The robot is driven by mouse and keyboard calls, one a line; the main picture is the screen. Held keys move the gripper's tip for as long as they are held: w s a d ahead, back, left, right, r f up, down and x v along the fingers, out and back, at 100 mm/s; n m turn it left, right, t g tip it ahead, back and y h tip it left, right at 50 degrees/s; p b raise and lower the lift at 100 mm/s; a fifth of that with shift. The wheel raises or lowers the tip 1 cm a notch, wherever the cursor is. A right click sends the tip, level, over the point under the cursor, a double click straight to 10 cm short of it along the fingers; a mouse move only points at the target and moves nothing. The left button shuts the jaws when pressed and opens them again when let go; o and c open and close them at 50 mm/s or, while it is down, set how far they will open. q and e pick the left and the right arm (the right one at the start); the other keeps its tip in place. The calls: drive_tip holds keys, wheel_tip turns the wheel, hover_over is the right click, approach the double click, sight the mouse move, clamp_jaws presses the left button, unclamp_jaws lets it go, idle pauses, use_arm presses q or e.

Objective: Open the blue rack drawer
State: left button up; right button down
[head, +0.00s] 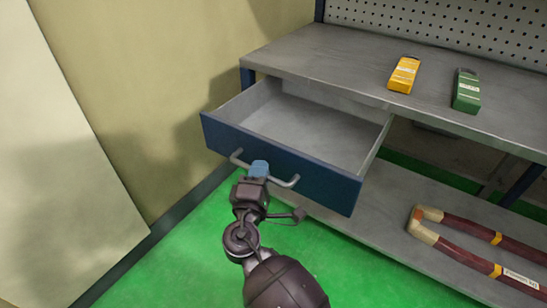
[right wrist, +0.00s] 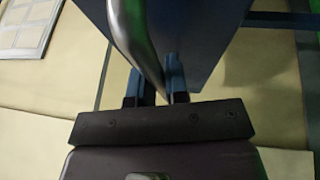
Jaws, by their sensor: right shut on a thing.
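The blue rack drawer (head: 285,168) is pulled out from under the rack's worktop, and its grey interior (head: 310,125) looks empty. A silver bar handle (head: 284,181) runs along its blue front. My right gripper (head: 259,169) is at the middle of the handle and is shut on it. In the right wrist view, the two fingers of my right gripper (right wrist: 160,85) are on either side of the curved handle (right wrist: 135,38), with the drawer's blue front (right wrist: 195,25) beyond. The stretch of handle between the fingers is partly hidden. My left gripper is not in view.
On the grey worktop (head: 310,52) lie a yellow item (head: 404,74) and a green item (head: 466,91). On the lower shelf (head: 400,205) lies a dark red, tan-ended U-shaped piece (head: 465,257). A beige wall (head: 140,90) stands left of the drawer. The green floor (head: 185,250) is clear in front.

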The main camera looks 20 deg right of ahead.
drive_tip(key=shift+s+a, duration=0.75)
drive_tip(key=shift+a, duration=0.2)
drive_tip(key=c, duration=1.1)
unclamp_jaws()
